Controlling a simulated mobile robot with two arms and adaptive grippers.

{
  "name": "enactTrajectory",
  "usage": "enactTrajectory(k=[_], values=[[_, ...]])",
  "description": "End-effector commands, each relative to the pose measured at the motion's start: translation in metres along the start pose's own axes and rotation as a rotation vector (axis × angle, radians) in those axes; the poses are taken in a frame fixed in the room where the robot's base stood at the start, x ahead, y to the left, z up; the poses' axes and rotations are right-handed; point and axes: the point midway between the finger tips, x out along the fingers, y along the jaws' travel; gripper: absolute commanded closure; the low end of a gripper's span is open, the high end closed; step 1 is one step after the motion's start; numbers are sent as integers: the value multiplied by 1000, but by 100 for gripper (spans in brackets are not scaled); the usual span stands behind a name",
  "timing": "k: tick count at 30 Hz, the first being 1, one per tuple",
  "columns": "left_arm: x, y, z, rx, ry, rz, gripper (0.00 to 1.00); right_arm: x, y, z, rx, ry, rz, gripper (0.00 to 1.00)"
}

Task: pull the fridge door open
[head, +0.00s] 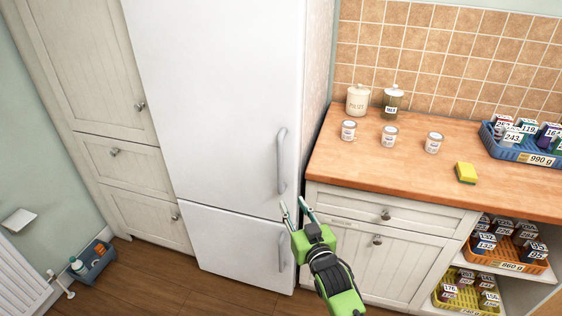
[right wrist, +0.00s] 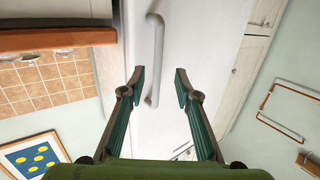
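The white fridge stands in the middle of the head view, with its tall upper door (head: 220,90) shut. A vertical handle (head: 282,160) is on that door's right side. My right gripper (head: 293,204) is open and empty, just below the lower end of this handle in the head view. In the right wrist view the handle (right wrist: 155,45) appears between the open fingers of my right gripper (right wrist: 159,73), but I cannot tell how deep it lies. I see no contact. My left gripper is not in view.
The lower fridge door (head: 235,245) is shut, with its own handle (head: 282,252). A wooden counter (head: 400,170) with jars, a sponge (head: 466,173) and a blue crate (head: 525,148) is at right. Floor before the fridge looks clear.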

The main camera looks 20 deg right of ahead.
Motion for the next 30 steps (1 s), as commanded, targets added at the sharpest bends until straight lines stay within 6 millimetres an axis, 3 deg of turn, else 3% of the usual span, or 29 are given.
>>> enactTrajectory(k=[1,5,14,24,30], values=[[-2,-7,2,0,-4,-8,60,0,2,-22,4,34,4,70],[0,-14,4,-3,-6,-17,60,4,5,-44,6,77,10,70],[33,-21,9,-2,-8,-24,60,52,5,-45,5,82,10,70],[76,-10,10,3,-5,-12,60,116,6,-50,4,80,10,70],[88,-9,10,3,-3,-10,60,134,6,-53,4,77,10,70]])
